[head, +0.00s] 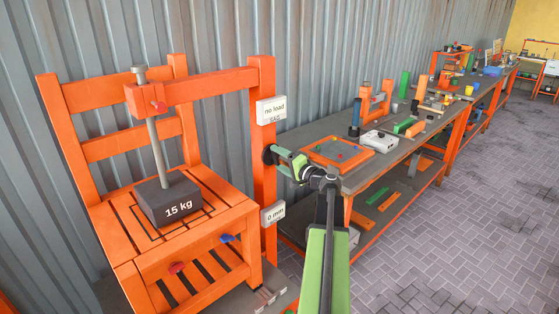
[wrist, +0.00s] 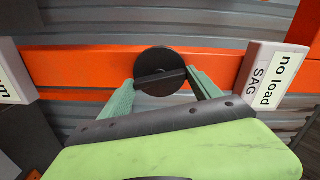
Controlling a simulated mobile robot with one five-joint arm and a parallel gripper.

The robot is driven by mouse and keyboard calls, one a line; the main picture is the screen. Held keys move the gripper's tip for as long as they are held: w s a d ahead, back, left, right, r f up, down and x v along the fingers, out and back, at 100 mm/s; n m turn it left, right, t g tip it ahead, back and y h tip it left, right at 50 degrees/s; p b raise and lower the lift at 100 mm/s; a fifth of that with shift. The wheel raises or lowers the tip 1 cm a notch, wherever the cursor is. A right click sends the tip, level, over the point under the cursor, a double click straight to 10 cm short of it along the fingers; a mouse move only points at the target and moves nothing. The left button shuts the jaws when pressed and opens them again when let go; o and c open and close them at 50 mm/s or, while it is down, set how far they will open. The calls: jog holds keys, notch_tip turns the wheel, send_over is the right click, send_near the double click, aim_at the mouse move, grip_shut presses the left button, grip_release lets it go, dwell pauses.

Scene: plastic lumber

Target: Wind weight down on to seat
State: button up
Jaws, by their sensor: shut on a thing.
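The dark grey weight (head: 170,205) marked "15 kg" hangs on a grey rod (head: 157,150) over the slatted orange seat (head: 120,245). I cannot tell whether its underside touches the slats. My gripper (head: 273,155) is shut on the knob's raised bar, with one green finger on each side in the wrist view (wrist: 161,78).
A sign reading "no load SAG" (head: 271,110) and a "0 mm" sign (head: 273,214) are on the post above and below my gripper. A workbench (head: 365,172) with an orange tray (head: 340,153) stands close on the right. The paved floor (head: 440,235) is open farther right.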

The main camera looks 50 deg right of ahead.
jog(key=shift+m, duration=0.3)
jog(key=shift+c, duration=0.5)
jog(key=m, duration=0.3)
jog(key=shift+m, duration=2.2)
jog(key=o, duration=1.4)
jog(key=shift+s, duration=0.1)
jog(key=s, duration=1.1)
jog(key=s+a, duration=0.1)
jog(key=s, duration=0.5)
jog(key=shift+s+a, duration=0.1)
